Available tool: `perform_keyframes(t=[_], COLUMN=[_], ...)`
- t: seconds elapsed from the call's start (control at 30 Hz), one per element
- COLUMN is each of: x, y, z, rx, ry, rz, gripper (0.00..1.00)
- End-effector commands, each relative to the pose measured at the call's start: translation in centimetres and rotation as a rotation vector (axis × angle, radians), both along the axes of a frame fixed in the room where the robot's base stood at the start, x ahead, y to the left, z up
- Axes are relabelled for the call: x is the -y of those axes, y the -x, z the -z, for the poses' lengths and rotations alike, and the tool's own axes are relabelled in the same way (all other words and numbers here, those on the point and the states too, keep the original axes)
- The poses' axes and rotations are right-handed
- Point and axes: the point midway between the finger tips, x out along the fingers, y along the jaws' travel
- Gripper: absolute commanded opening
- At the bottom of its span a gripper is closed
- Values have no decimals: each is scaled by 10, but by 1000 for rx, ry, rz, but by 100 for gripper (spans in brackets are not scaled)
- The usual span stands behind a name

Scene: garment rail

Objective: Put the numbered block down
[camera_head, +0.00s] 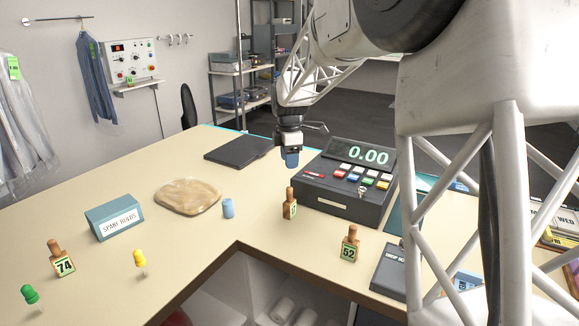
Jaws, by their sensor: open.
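My gripper (291,158) hangs pointing down at the centre, in front of the till's left end, with a blue part at its tip. It is open, though its finger gap is hard to see. A wooden block with a green number label (290,205) stands upright on the counter below the gripper, apart from it; its number is too small to read. A block numbered 74 (63,262) stands at the left front. A block numbered 52 (350,246) stands near the counter's front edge, right of centre.
A grey till (345,208) reading 0.00 stands just right of the gripper. On the counter (190,255) are a blue cylinder (228,208), a tan bag (188,196), a SPARE box (114,217), a yellow pin (140,260) and a green pin (30,295). A dark flat pad (238,149) lies behind.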

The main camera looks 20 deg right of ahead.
Motion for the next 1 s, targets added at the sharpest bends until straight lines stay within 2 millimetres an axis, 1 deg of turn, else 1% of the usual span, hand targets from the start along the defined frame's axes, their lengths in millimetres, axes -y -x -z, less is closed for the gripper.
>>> perform_keyframes(t=[0.13, 0.77, 0.87, 1.0], x=[0, 0, 0, -1], y=[0, 0, 2, 11], z=[-3, -3, -4, -9], rx=[0, 0, 1, 7], ry=[0, 0, 0, 0], rz=[0, 0, 5, 37], gripper=[48, 48, 48, 48])
